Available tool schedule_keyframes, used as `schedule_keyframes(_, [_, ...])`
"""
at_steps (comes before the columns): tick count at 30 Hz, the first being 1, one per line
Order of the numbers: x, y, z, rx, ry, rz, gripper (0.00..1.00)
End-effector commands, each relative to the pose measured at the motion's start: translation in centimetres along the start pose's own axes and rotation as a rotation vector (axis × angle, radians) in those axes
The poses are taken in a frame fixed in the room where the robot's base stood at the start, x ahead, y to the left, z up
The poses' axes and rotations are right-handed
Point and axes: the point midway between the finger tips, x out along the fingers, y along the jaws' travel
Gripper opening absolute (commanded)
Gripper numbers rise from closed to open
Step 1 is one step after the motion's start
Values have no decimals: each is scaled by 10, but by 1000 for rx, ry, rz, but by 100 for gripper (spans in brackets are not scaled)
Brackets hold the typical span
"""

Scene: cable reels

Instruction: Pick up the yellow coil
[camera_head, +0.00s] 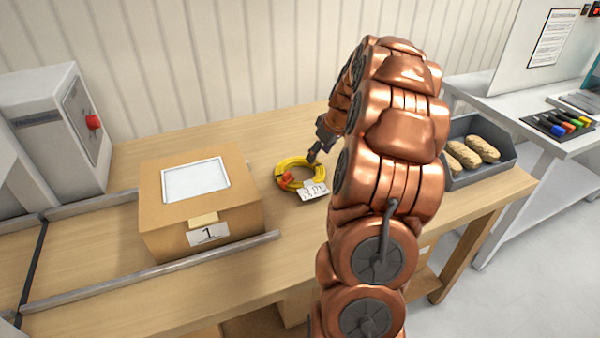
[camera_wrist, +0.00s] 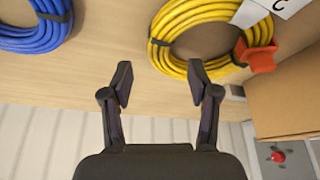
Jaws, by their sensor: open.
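The yellow coil (camera_head: 281,173) lies flat on the wooden table, with an orange clip and a white tag on it. In the wrist view, the yellow coil (camera_wrist: 163,44) is at the top, right of centre. My gripper (camera_wrist: 160,80) is open with nothing between its fingers. Its right fingertip overlaps the coil's lower edge in the picture; I cannot tell whether they touch. In the head view, my gripper (camera_head: 313,156) is just above the coil's far right edge, seen small and partly dark.
A cardboard box (camera_head: 158,211) labelled 1 stands left of the coil, beside metal rails. A blue coil (camera_wrist: 38,42) lies at the wrist view's upper left. A grey bin (camera_head: 491,172) with several tan items is right of my arm. Bare table shows in front of the coil.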

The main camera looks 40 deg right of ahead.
Motion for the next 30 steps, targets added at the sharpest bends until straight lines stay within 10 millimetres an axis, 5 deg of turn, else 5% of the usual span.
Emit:
schedule_keyframes(12, [44, 2, 2, 3, -3, -2, 60])
schedule_keyframes(20, [47, 2, 2, 2, -1, 0, 59])
schedule_keyframes(30, [47, 2, 2, 2, -1, 0, 24])
